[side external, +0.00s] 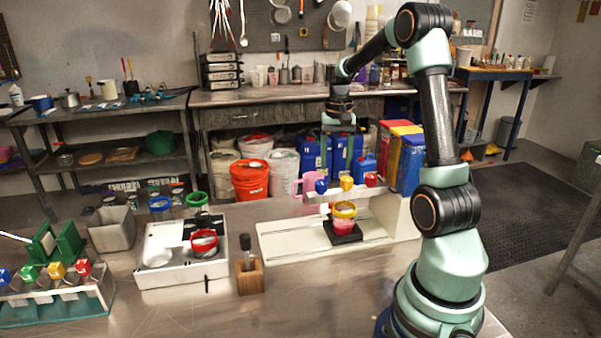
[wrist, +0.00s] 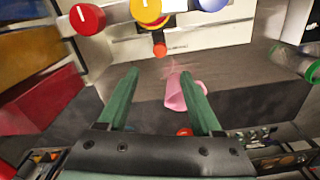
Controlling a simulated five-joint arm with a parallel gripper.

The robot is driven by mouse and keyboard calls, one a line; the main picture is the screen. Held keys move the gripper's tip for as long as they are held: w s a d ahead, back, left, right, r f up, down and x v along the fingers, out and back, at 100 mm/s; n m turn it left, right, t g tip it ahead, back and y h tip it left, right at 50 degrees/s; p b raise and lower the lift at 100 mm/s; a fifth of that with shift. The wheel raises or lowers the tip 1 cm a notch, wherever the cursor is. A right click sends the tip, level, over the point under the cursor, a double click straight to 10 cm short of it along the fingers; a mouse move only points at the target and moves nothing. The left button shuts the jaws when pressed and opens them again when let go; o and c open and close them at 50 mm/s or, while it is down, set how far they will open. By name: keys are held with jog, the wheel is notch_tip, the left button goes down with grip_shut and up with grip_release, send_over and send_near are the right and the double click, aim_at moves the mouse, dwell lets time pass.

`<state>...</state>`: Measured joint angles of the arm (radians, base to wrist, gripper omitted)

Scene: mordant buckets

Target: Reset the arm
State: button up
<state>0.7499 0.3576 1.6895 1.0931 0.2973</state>
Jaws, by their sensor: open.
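My gripper (side external: 338,160) hangs below the raised, bent arm, behind the white dispenser stand (side external: 402,215) in the side view. Its two green fingers point down and are spread apart, with nothing held between them. The wrist view also shows the open gripper (wrist: 160,76). A pink jug (wrist: 174,98) shows beyond the fingers there, partly covered by the right finger. The pink jug (side external: 308,184) also shows near the stand in the side view.
Blue (side external: 322,185), yellow (side external: 346,182) and red (side external: 371,179) knobs top the dispenser. A yellow-rimmed cup (side external: 344,222) stands below on a dark pad. A white tray (side external: 150,272) and wooden block (side external: 250,280) stand left. The front metal tabletop (side external: 330,300) is clear.

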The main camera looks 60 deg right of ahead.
jog(key=w+a+r+n+t, duration=0.1)
jog(key=a+r+n, duration=0.15)
jog(key=a, duration=0.35)
jog(key=a+r+n+t+h, duration=0.1)
jog(key=a+r+n, duration=0.15)
jog(key=a, duration=0.25)
jog(key=w+a+r+n+t, duration=0.1)
jog(key=a+r, duration=0.2)
jog(key=a, duration=0.3)
jog(key=s+a+n+t+y, duration=0.1)
jog(key=s+a+n, duration=0.4)
jog(key=a, duration=0.7)
jog(key=shift+a+r+n+t, duration=0.25)
jog(key=shift+n+t, duration=0.25)
jog(key=shift+t, duration=0.3)
